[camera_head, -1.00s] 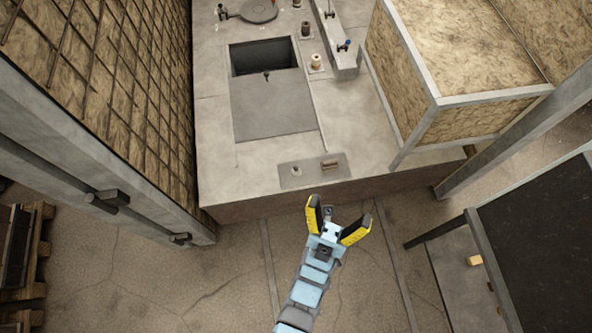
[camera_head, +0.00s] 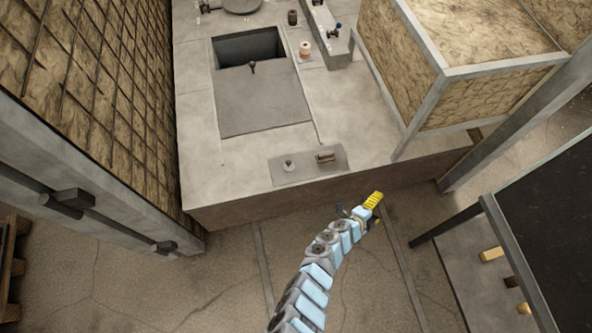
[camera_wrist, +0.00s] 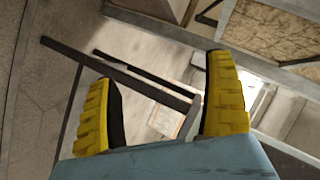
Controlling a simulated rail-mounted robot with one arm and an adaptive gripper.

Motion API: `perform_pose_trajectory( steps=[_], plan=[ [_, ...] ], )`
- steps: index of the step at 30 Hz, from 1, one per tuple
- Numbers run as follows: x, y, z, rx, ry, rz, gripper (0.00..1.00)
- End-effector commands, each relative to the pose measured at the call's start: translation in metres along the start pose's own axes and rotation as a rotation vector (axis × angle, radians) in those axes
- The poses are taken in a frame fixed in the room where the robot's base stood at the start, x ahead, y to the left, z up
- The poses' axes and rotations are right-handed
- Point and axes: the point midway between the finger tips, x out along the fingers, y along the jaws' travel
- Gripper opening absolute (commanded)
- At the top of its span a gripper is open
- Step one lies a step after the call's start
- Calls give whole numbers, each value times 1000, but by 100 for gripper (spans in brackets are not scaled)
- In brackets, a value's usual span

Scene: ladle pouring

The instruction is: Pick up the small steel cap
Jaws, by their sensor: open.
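A small pale-metal piece (camera_head: 289,164), which looks like the steel cap, stands on a flat grey plate (camera_head: 307,171) at the front edge of the concrete block. My gripper (camera_head: 370,203) is beyond that edge, to the right of the plate and lower in the picture, apart from the cap. It is seen nearly edge-on there. In the wrist view its two yellow fingers (camera_wrist: 160,85) are spread with nothing between them. I cannot make out the cap in the wrist view.
A brownish block (camera_head: 325,157) sits beside the cap on the same plate. Behind is a rectangular opening (camera_head: 248,46) with a grey slab. A framed, straw-coloured box (camera_head: 480,60) stands at right, and a dark-topped table (camera_head: 545,200) at lower right.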

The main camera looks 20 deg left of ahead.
Motion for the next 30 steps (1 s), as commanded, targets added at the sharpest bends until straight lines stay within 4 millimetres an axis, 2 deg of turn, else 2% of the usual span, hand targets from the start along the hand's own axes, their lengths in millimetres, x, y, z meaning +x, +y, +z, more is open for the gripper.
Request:
perform_pose_trajectory(
  steps=[1,3,6,9,11,15,19,24,30],
  plan=[
    [16,26,28,68,-71,58,85],
    [24,50,67,170,-183,140,85],
    [27,71,121,321,-345,246,85],
    [22,79,169,472,-503,339,85],
    [15,80,194,562,-595,391,85],
    [-8,69,241,774,-811,502,85],
    [-32,48,264,952,-988,584,85],
    [-54,22,269,1118,-1142,649,85],
    [-65,8,270,1187,-1207,676,85]
  ],
)
